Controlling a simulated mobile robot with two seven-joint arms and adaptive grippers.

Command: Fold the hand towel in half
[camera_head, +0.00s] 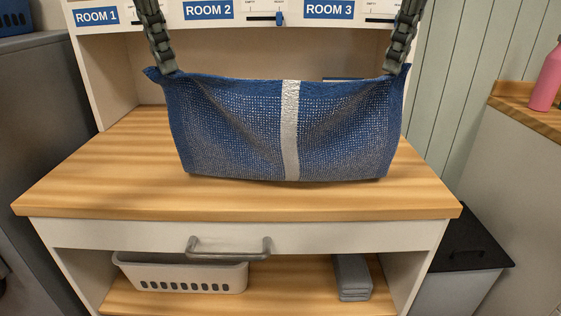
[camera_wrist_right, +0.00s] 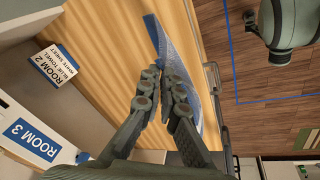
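The hand towel (camera_head: 235,130) is blue with a pale stripe down its middle. It hangs between my two grippers over the wooden worktop, its top edge sagging slightly. My left gripper (camera_head: 165,71) is shut on its upper left corner. My right gripper (camera_head: 393,70) is shut on its upper right corner. In the right wrist view, the towel (camera_wrist_right: 157,34) runs out from the closed fingers of the right gripper (camera_wrist_right: 168,74). The lower edge is close to the worktop; I cannot tell whether it touches.
The worktop (camera_head: 100,185) is clear around the towel. A white panel behind carries room labels (camera_head: 208,10). Below are a drawer handle (camera_head: 228,253), a pale basket (camera_head: 185,274) and folded grey cloths (camera_head: 352,277).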

